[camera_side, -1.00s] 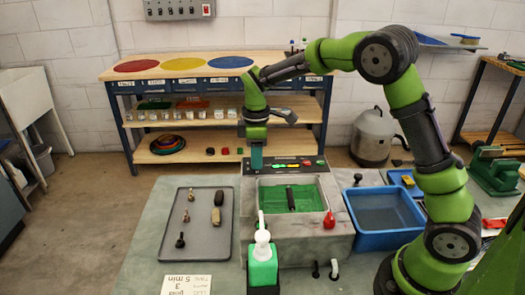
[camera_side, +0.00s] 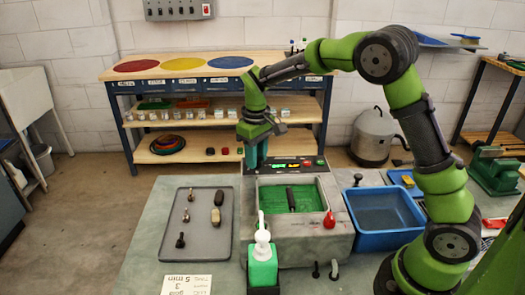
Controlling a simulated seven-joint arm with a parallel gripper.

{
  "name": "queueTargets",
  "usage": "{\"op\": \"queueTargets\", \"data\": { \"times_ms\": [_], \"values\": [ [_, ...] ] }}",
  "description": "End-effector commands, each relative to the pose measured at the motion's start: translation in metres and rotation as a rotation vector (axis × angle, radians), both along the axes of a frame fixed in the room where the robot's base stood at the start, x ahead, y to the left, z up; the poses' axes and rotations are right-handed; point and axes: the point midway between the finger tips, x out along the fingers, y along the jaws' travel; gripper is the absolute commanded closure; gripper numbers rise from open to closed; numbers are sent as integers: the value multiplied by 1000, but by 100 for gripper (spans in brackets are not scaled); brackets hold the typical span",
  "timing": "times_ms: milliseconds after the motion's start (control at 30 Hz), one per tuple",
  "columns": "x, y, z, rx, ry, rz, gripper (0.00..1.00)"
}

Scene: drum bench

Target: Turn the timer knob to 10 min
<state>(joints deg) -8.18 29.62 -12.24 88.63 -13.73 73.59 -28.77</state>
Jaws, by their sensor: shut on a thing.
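The drum machine (camera_side: 330,240) stands on the bench, with a dark control panel (camera_side: 318,163) along its back edge. The panel carries small lit green and red parts. My gripper (camera_side: 256,165) points down at the panel's left end and is shut on the timer knob there. The fingers hide the knob, so its pointer and setting cannot be read.
A grey tray (camera_side: 168,250) with several small parts lies left of the machine. A green bottle with a white pump (camera_side: 262,268) stands in front. A blue bin (camera_side: 384,238) is to the right. A white card (camera_side: 186,285) lies at the front left.

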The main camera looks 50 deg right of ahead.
Motion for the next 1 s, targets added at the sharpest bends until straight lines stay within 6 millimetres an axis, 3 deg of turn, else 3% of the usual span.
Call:
{"op": "queueTargets", "data": {
  "times_ms": [1000],
  "values": [
    [0,0,1,0,-1,-966,97]
  ]
}}
